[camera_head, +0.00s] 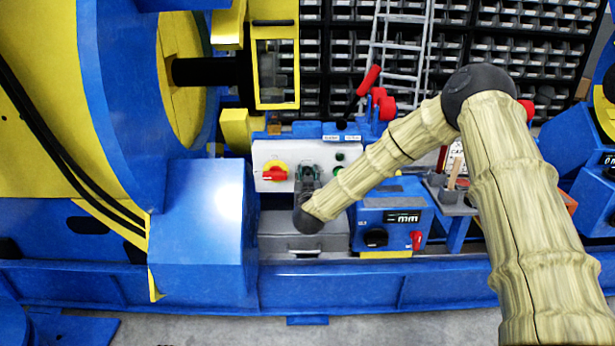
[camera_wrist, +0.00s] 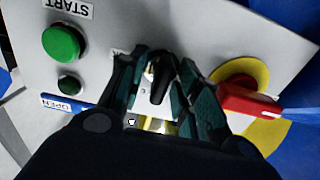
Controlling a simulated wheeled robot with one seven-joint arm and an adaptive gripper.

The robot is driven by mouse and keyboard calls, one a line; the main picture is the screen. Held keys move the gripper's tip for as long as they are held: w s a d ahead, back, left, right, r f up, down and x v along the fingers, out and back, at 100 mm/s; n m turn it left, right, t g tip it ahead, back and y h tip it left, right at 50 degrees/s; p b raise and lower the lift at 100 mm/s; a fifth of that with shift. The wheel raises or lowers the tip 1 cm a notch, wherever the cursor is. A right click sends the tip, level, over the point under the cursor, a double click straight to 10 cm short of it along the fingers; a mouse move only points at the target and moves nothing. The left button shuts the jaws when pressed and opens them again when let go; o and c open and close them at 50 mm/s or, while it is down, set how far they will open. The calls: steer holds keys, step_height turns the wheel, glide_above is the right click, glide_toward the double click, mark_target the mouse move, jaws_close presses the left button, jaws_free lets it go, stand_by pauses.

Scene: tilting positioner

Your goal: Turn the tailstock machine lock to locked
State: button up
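A small black selector knob (camera_wrist: 161,82) on the grey control panel (camera_wrist: 205,35) shows in the wrist view. Its handle runs nearly up and down in that picture, tilted slightly. My gripper (camera_wrist: 165,72) has its dark green fingers on both sides of the knob, apart from each other. A gap shows at the fingertips, and I cannot tell whether either finger touches the knob. A label beside the left finger is mostly hidden, so the knob's marked positions cannot be read. In the head view my gripper (camera_head: 307,178) is in front of the panel (camera_head: 322,152) and hides the knob.
A red rotary switch (camera_wrist: 248,103) on a yellow disc is close beside my right finger. A green START button (camera_wrist: 62,42) and a smaller dark green button (camera_wrist: 69,82) are at the left. A blue box with a display (camera_head: 392,222) stands right of the panel.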

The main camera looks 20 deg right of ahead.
jaws_close()
steer(key=shift+m, duration=0.3)
steer(key=m+b, duration=0.1)
steer(key=m, duration=0.2)
steer(key=shift+d+f+m, duration=0.1)
steer(key=shift+m, duration=0.3)
steer(key=m+b, duration=0.2)
steer(key=m, duration=0.2)
steer(key=shift+f+m, duration=0.1)
steer(key=shift+m, duration=0.2)
steer(key=m+b, duration=0.3)
steer(key=m, duration=0.1)
steer(key=shift+d+f, duration=0.1)
steer(key=shift+d, duration=0.05)
steer(key=shift+s+m+b, duration=0.1)
steer(key=shift+m+b, duration=1.1)
steer(key=shift+m, duration=1.3)
